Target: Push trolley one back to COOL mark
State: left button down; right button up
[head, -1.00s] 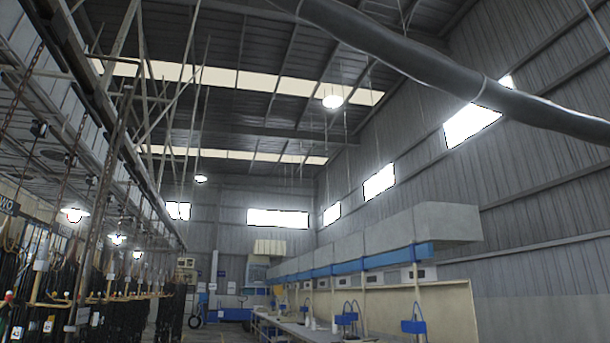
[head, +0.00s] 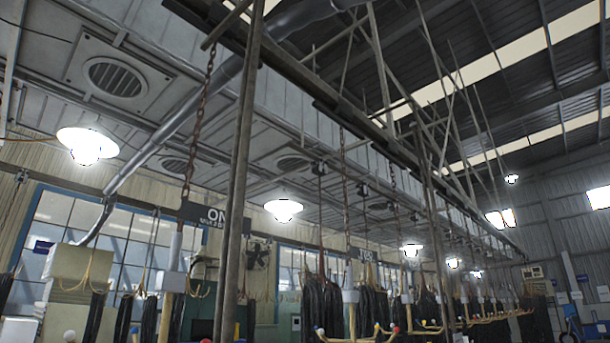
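A dark sign (head: 203,216) reading "ON", its right end cut off by an upright post, hangs left of centre in the head view. Near it a chain (head: 205,110) runs down from the overhead rail to a hanger (head: 175,252) with a pale sleeve and curved yellow hooks. This looks like trolley one, but I cannot be sure. Dark hoses (head: 148,318) hang around it, cut off by the bottom edge. I see no COOL mark. Neither of my grippers is in view.
The overhead rail (head: 350,110) runs from upper left toward the far right. Steel posts (head: 238,190) stand in front of the sign. More hangers with black hoses (head: 375,305) fill the lower middle and right. Lamps (head: 283,209) hang above. The floor is not visible.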

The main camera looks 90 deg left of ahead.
aim_at(170, 280)
jog(key=u, duration=0.5)
jog(key=l+u, duration=0.1)
jog(key=u, duration=0.85)
jog(key=l+u, duration=0.1)
jog(key=u, duration=0.4)
jog(key=k+u, duration=0.1)
jog(key=u, duration=0.9)
jog(key=k+u, duration=0.1)
jog(key=u, duration=0.4)
jog(key=i+l+u, duration=0.2)
jog(key=i+l, duration=0.2)
jog(key=l, duration=0.2)
jog(key=i+l+u, duration=0.2)
jog(key=i+l, duration=0.15)
jog(key=l, duration=0.3)
jog(key=i+l+u, duration=0.15)
jog(key=l, duration=0.15)
